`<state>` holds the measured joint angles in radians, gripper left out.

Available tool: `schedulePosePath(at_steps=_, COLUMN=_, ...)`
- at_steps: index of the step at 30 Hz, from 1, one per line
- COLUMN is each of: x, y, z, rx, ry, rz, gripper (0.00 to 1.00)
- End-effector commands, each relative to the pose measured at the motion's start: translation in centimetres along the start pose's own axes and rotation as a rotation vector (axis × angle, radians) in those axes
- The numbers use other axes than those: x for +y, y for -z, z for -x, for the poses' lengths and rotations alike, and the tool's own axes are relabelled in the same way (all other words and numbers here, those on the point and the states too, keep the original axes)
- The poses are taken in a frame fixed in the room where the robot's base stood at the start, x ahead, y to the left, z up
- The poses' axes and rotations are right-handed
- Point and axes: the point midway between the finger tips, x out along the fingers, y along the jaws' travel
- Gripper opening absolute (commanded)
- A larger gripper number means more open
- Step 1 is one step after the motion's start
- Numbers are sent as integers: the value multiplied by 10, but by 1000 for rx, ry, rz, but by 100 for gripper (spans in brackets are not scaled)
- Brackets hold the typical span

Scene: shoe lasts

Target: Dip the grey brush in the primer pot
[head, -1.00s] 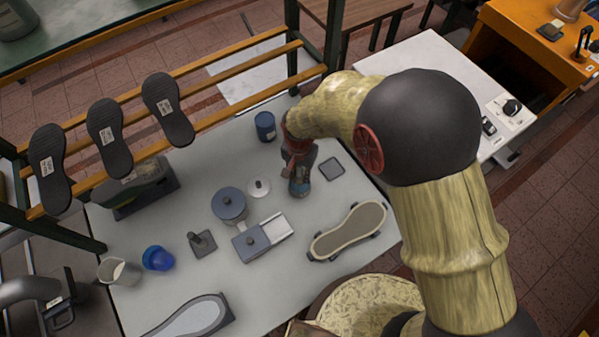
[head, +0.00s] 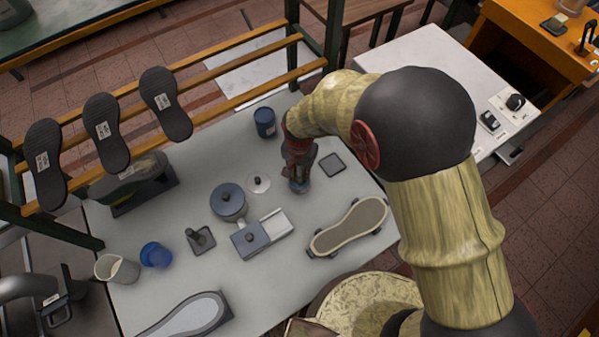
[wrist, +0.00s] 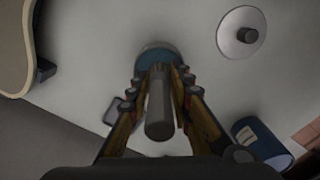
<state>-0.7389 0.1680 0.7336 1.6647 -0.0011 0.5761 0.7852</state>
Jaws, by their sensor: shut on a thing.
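My gripper (head: 299,175) is low over the table's back right part. In the wrist view (wrist: 160,90) its fingers are closed around a grey handle, the grey brush (wrist: 160,108), whose near end points at the camera. A round blue-teal pot, seemingly the primer pot (wrist: 158,52), lies straight beyond the fingertips; its edge also shows under the gripper in the head view (head: 299,187). The brush's far end is hidden, so I cannot tell how deep it is in the pot. A pale round lid with a dark knob (head: 259,183) lies flat beside the pot.
A blue jar (head: 265,122) stands behind the gripper and a dark square pad (head: 332,165) lies to its right. A rack with shoe soles (head: 165,103) stands at left.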

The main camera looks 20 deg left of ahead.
Motion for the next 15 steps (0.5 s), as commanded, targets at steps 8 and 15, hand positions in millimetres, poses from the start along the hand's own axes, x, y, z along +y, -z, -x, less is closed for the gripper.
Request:
schedulePosePath(at_steps=8, x=0, y=0, z=-3, rx=0, ry=0, rz=0, gripper=0)
schedulePosePath(at_steps=15, x=0, y=0, z=-5, rx=0, ry=0, rz=0, gripper=0)
